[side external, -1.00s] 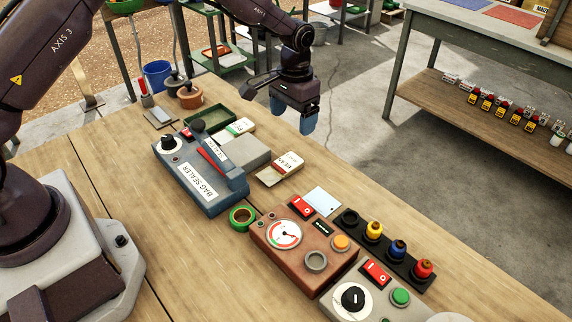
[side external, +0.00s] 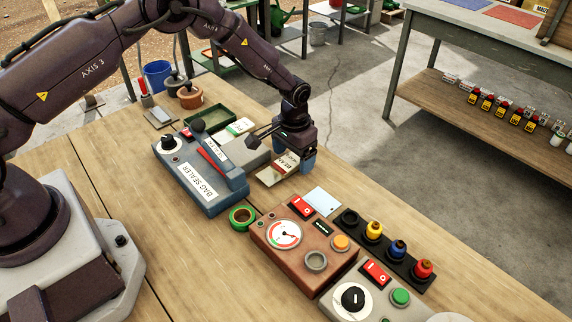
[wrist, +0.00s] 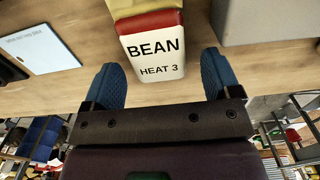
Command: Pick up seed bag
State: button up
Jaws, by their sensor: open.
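A seed bag (side external: 270,178), cream with a red band, lies on the wooden bench beside the bag sealer. In the wrist view the seed bag (wrist: 155,62) reads "BEAN HEAT 3", with its label end between the blue fingertips. My gripper (side external: 297,165) is low over the bag's far right end and hides part of it in the side view. In the wrist view my gripper (wrist: 160,72) is open, with one finger on each side of the bag and gaps between. A second cream bag (side external: 240,127) with a green band lies near the green tray.
The blue bag sealer (side external: 205,185) stands left of the bag, its grey plate (side external: 243,152) close by. The green tray (side external: 208,122) is farther back.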

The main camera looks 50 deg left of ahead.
jog(key=shift+f, duration=0.4)
jog(key=c, duration=1)
jog(key=shift+r, duration=0.1)
